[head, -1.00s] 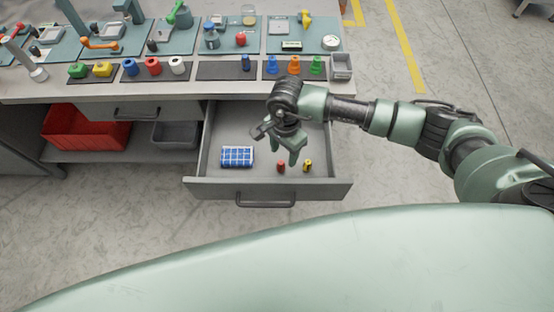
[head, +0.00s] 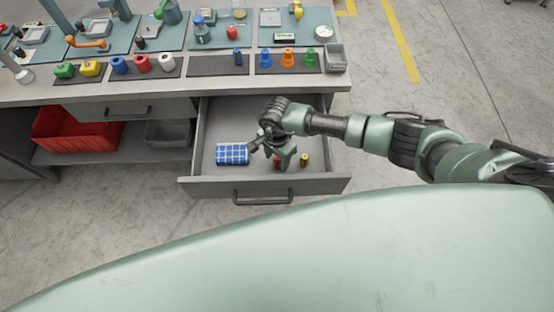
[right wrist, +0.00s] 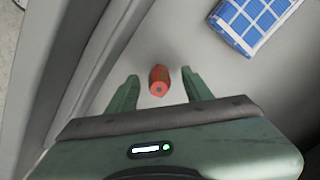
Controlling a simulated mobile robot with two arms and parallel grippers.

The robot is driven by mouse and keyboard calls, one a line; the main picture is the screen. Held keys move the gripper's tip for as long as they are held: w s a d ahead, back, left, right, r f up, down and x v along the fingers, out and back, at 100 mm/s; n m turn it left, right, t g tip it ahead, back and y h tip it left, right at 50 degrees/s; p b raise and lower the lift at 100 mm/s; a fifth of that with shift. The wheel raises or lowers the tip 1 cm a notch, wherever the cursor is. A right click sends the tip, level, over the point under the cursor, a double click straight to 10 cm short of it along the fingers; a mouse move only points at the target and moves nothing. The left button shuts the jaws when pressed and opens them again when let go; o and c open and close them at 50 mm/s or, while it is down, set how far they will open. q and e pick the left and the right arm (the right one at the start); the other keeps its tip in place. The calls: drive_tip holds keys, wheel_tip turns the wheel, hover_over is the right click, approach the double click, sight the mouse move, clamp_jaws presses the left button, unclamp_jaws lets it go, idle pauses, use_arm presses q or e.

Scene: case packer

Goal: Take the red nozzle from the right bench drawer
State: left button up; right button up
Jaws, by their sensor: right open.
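The right bench drawer (head: 222,186) is pulled open. The red nozzle (right wrist: 159,80) stands on the drawer floor, between the two spread fingers of my right gripper (right wrist: 160,75) in the right wrist view, with a gap on each side. In the head view, the right gripper (head: 280,157) is down in the drawer, and it mostly hides the red nozzle (head: 277,163). The right gripper is open and empty. My left gripper is not in view.
In the drawer, a blue checked item (head: 232,154) lies left of the gripper, and a small yellow and black piece (head: 304,160) stands to its right. The drawer's front wall is close to the gripper. Coloured parts sit on the bench top (head: 200,90) above.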

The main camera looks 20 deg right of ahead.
clamp_jaws()
idle(0.3)
